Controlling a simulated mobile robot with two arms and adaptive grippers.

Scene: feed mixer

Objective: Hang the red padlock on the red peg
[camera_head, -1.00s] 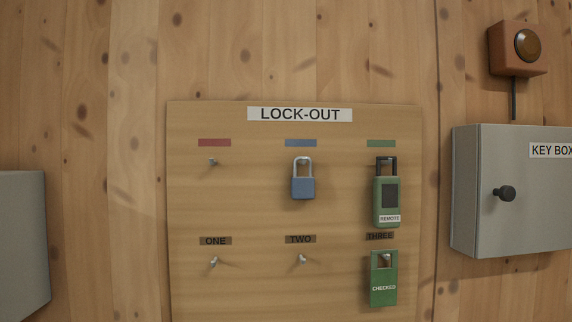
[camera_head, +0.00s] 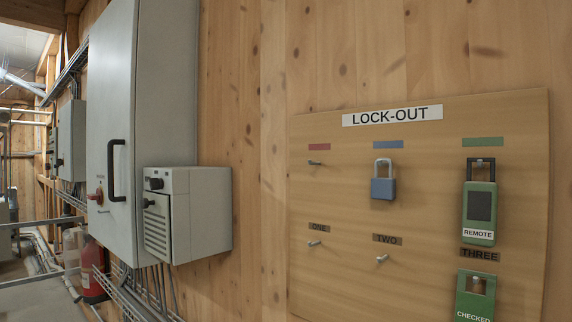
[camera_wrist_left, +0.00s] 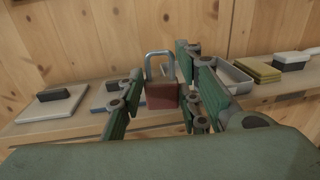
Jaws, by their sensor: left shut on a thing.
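The red padlock (camera_wrist_left: 162,97) shows in the left wrist view, with its silver shackle upright above the body. My left gripper (camera_wrist_left: 160,108) is shut on the padlock, its green fingers on either side. The red peg (camera_head: 315,162) is a small metal peg under the red strip on the lock-out board (camera_head: 340,280) in the head view; it is empty. Neither gripper shows in the head view, and my right gripper is in no view.
A blue padlock (camera_head: 382,187) hangs beside the red peg. A green remote (camera_head: 479,212) and a green tag (camera_head: 475,297) hang at the board's right. A grey cabinet (camera_head: 150,60) with a vented box (camera_head: 200,215) stands left. Behind the padlock is a shelf (camera_wrist_left: 60,133) with trays.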

